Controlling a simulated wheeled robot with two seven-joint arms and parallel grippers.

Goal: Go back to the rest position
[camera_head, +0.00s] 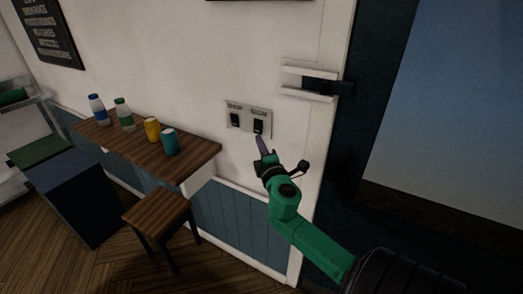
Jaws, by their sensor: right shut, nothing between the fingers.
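My right gripper (262,146) is at the end of the green arm that comes in from the lower right. It is shut and empty. Its tip is just below the right-hand black switch of a wall switch plate (247,117); I cannot tell whether it touches the plate. The plate carries two dark switches side by side with small labels above them. My left gripper does not show.
A wooden wall table (195,165) holds two bottles, a yellow cup (152,130) and a teal cup (170,142). A wooden stool (157,211) stands before it. A blue bin (75,195) is at left.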

